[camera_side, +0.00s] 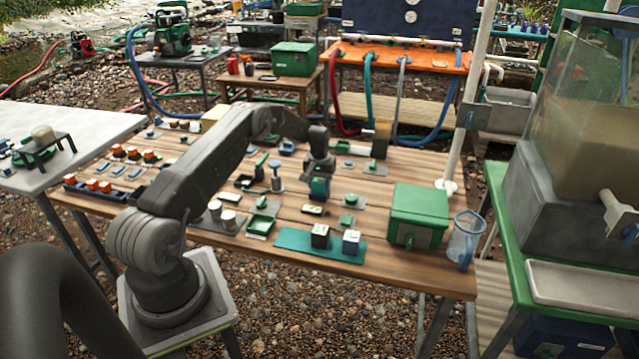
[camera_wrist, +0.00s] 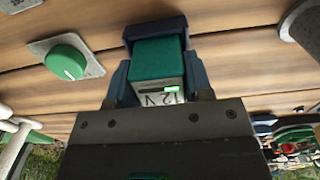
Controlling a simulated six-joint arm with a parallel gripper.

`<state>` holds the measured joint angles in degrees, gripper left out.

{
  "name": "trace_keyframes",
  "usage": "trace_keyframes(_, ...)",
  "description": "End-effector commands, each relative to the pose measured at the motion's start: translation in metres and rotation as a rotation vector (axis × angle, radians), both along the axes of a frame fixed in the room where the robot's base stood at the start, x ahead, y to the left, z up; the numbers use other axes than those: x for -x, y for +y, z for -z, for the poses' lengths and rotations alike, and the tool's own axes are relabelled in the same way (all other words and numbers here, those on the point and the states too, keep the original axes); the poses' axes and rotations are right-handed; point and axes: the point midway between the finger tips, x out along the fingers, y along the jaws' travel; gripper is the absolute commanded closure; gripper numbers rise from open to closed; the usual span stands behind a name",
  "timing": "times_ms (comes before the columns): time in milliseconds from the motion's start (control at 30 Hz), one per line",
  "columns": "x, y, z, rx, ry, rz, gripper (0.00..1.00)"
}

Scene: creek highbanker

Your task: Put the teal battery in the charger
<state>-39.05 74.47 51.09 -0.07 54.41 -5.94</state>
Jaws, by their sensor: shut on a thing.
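My gripper (camera_side: 319,181) hangs over the middle of the wooden table in the side view. In the wrist view its two dark blue fingers (camera_wrist: 159,84) are shut on the sides of the teal battery (camera_wrist: 157,59). The battery shows a "12 V" label and a small lit green strip facing the wrist. A dark navy part (camera_wrist: 155,27) sits against its far end; I cannot tell whether this is the charger or part of the battery. In the side view the battery (camera_side: 319,188) is small, and I cannot tell whether it touches anything below. I cannot surely pick out the charger elsewhere.
A green knob on a grey plate (camera_wrist: 68,60) lies beside the gripper. A teal mat (camera_side: 290,244) with two small blocks is nearer the front edge. A green box (camera_side: 418,212) and a clear jug (camera_side: 464,240) stand to the right. Many small parts cover the table's left.

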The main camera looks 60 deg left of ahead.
Motion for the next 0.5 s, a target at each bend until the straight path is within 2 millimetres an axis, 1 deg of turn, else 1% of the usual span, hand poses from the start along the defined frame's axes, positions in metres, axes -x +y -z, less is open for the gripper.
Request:
trace_keyframes(367,-0.0004,0.0003,0.0024,-0.001,-0.001,0.0,0.83)
trace_keyframes(400,-0.0004,0.0003,0.0023,-0.001,-0.001,0.0,0.51)
trace_keyframes(500,-0.0003,0.0003,0.0024,-0.001,-0.001,0.0,0.42)
